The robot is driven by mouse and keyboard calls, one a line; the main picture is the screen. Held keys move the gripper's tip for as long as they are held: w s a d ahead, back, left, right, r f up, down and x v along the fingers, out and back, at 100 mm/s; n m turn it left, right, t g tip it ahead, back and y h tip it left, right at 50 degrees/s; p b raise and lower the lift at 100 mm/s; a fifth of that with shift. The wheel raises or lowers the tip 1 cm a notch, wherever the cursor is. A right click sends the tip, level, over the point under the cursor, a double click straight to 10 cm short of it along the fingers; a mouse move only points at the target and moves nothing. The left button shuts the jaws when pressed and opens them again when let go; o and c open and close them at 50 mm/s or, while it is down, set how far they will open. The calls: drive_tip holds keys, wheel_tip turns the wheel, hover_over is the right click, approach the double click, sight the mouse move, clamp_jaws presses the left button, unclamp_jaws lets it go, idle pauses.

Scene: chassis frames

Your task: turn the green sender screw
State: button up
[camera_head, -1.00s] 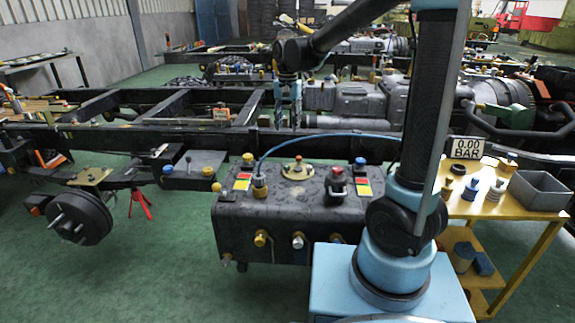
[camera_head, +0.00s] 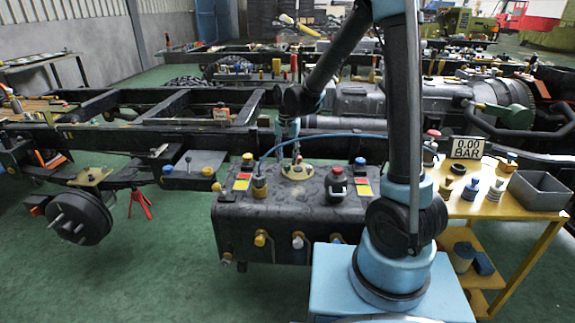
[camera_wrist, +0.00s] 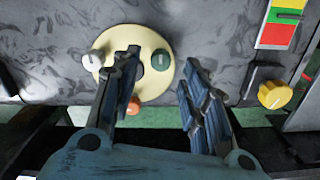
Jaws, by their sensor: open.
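The green sender screw (camera_wrist: 160,59) sits on the right side of a round cream sender flange (camera_wrist: 119,56), with a dark slot across its head. In the wrist view it lies between my two open fingertips, beyond them. A white screw (camera_wrist: 94,58) and an orange screw (camera_wrist: 133,106) sit on the same flange, the orange one partly hidden by my left finger. My gripper (camera_wrist: 161,60) is open and empty. In the head view my gripper (camera_head: 288,153) hangs over the flange (camera_head: 298,174) on the tank top; the green screw is too small to tell there.

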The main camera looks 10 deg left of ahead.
sight(287, 166)
drive_tip(key=shift+f, duration=1.75)
clamp_jaws()
